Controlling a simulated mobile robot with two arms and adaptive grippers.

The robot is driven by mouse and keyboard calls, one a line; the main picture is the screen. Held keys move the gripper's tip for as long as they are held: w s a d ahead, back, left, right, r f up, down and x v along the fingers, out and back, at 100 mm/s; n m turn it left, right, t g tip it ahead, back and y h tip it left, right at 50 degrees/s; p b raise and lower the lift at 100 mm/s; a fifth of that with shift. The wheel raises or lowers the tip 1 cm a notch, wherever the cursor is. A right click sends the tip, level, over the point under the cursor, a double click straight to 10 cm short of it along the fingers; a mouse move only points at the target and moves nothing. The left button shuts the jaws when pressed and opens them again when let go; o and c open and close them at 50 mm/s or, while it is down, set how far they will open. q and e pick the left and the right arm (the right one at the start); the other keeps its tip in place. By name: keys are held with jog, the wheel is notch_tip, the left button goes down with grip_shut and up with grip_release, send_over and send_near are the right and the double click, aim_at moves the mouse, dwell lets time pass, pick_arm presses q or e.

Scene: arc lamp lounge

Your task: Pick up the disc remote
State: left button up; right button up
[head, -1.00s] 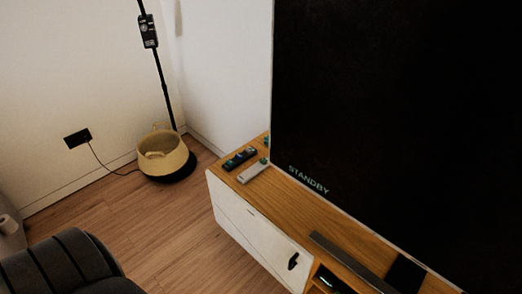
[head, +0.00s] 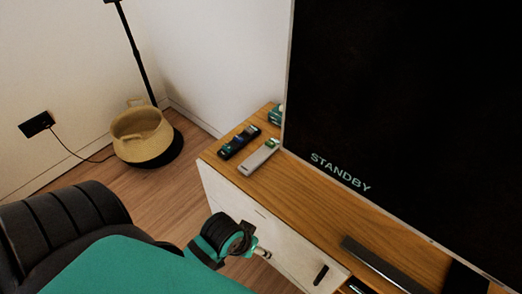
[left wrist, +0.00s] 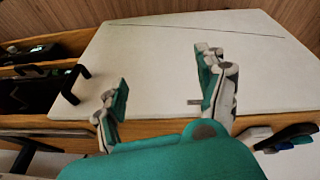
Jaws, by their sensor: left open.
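Two remotes lie side by side on the near-left end of the wooden cabinet top (head: 300,196). One is a dark remote (head: 239,142) with coloured marks; the other is a pale grey remote (head: 259,158) to its right. I cannot tell from their faces which is the disc remote. My left gripper (head: 262,251) is in front of the white cabinet front, below and apart from the remotes. In the left wrist view its fingers (left wrist: 163,95) are spread and empty before the white panel. The dark remote shows there at the right edge (left wrist: 287,137), tilted in view. My right gripper is not in view.
A large screen reading STANDBY (head: 400,100) stands behind the cabinet top. A small green object (head: 276,114) sits behind the remotes. A soundbar (head: 378,266) lies to the right.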

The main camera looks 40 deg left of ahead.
pick_arm(q)
jog(key=w+a+r+n+t, duration=0.2)
jog(key=w+a+n, duration=0.2)
jog(key=n, duration=0.4)
jog(key=w+a+r+n+t+h, duration=0.1)
jog(key=w+a+n, duration=0.3)
jog(key=n, duration=0.4)
jog(key=w+a+r+n+t, duration=0.3)
jog(key=w+a+n+t, duration=0.1)
jog(key=n, duration=0.5)
jog(key=shift+w+r+h, duration=0.3)
jog(key=shift+w, duration=0.3)
jog(key=w+a+r+n+t+y, duration=0.1)
jog(key=a+r+n+t, duration=0.1)
jog(key=a+n, duration=0.45)
jog(key=n+b, duration=0.2)
jog(key=b, duration=0.1)
send_near(269, 143)
jog(key=w, duration=0.1)
jog(key=w+f, duration=0.2)
jog(key=shift+d+t, duration=0.3)
jog(key=b+x, duration=0.2)
jog(key=x, duration=0.3)
jog(key=shift+w, duration=0.25)
jog(key=shift+w+f, duration=0.1)
jog(key=shift+w, duration=0.1)
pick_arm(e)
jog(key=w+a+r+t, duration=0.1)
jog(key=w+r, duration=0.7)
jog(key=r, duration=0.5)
